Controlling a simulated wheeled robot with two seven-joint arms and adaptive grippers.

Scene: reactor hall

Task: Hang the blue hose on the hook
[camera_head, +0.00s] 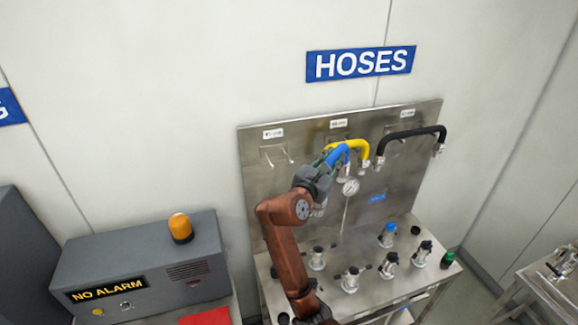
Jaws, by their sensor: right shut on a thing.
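The blue hose (338,155) shows in the head view as a short blue length just above my right gripper (322,172), which is shut on it. The gripper and arm hide much of the hose. It is in front of the metal back panel, close to the yellow hose (355,147). I cannot tell whether the two touch. An empty two-pronged hook (277,155) is on the panel to the left of the gripper, under a small white label (273,133). My left gripper is not in view.
A black hose (410,134) hangs at the panel's right. Several valve fittings (352,278) stand on the metal bench (335,305). A grey alarm box (140,265) with an orange lamp (180,228) is at left.

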